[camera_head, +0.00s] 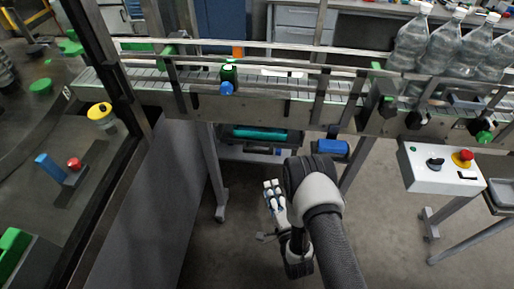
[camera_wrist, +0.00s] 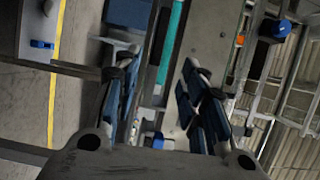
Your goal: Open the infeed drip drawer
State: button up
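Below the conveyor, a dark tray-like unit with a long teal piece (camera_head: 260,133) hangs between the legs; I take it for the infeed drip drawer, but no label is readable. A pale ledge (camera_head: 235,153) lies just under it. In the wrist view the teal strip (camera_wrist: 168,45) runs up the picture between and beyond my fingers. My gripper (camera_head: 274,190) is low in front of the conveyor, apart from the drawer. In the wrist view its two blue-padded fingers (camera_wrist: 160,95) are spread wide with nothing between them. The drawer's handle cannot be made out.
A blue box (camera_head: 333,147) sits right of the drawer. A control box (camera_head: 440,172) stands at right. Conveyor legs (camera_head: 212,175) flank the open floor. A grey panel (camera_head: 185,190) stands left.

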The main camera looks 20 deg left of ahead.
aim_at(258, 153)
jog(key=b+x, duration=0.3)
jog(key=x, duration=1.4)
jog(key=shift+c, duration=0.3)
grip_shut()
